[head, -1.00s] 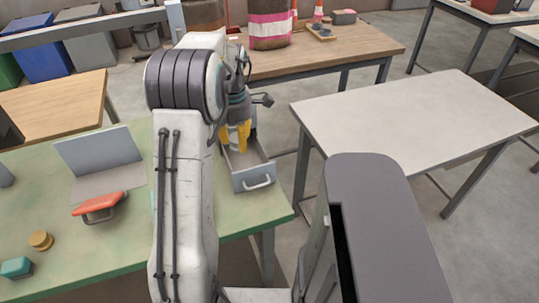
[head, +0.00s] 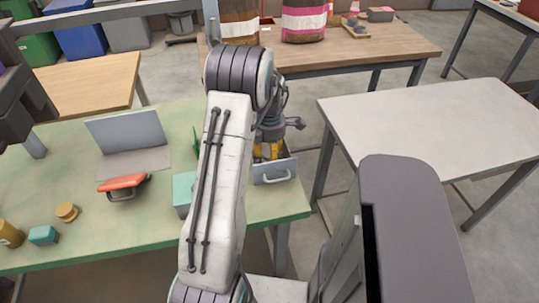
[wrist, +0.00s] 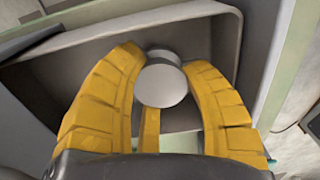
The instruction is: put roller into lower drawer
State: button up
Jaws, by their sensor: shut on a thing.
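The roller (wrist: 162,82), a light grey cylinder with a round end facing the camera, sits between the yellow fingers in the wrist view. My gripper (wrist: 160,75) is shut on it. In the wrist view they are over the inside of an open grey drawer (wrist: 90,40). In the head view my gripper (head: 267,150) points down just behind the drawer's front (head: 274,172), which has a pale handle. The roller is hidden there. I cannot tell whether the roller touches the drawer floor.
The green table (head: 100,215) holds a red-handled tool (head: 123,182), a grey angled panel (head: 128,130), a teal box (head: 183,190), and small yellow and teal pieces. A bare pale table (head: 430,125) stands to the right. Bags stand on the wooden table (head: 360,52) behind.

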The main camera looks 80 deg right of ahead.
jog(key=shift+f, duration=0.4)
jog(key=shift+f, duration=0.15)
jog(key=o, duration=1)
